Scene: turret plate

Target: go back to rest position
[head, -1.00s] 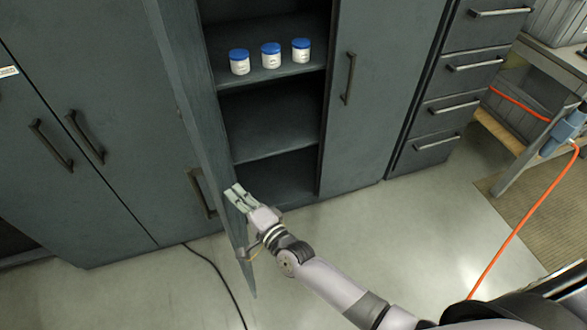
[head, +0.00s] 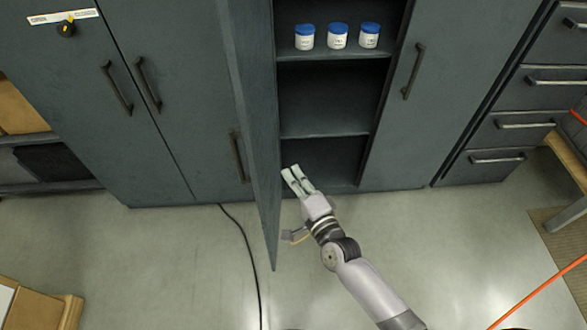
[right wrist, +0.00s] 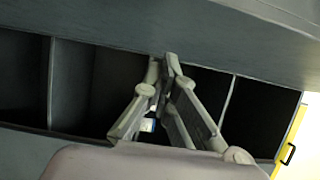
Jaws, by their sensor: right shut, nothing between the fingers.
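My right gripper (head: 297,179) is in front of the open cabinet, just right of the open door's lower part, with its fingers pointing up toward the lower shelves. In the right wrist view its fingertips (right wrist: 168,62) come together, shut and empty. The open cabinet door (head: 254,130) stands swung out toward me, with a dark handle (head: 237,157) showing to its left. The right gripper appears close to the door's inner side; I cannot tell whether they touch. My left gripper is not in view.
Several blue-lidded white jars (head: 338,37) stand on the upper cabinet shelf. Drawers (head: 510,129) are at the right. A black cable (head: 250,265) and an orange cable (head: 540,293) cross the view. A cardboard box (head: 40,308) is at lower left. Much of the floor is clear.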

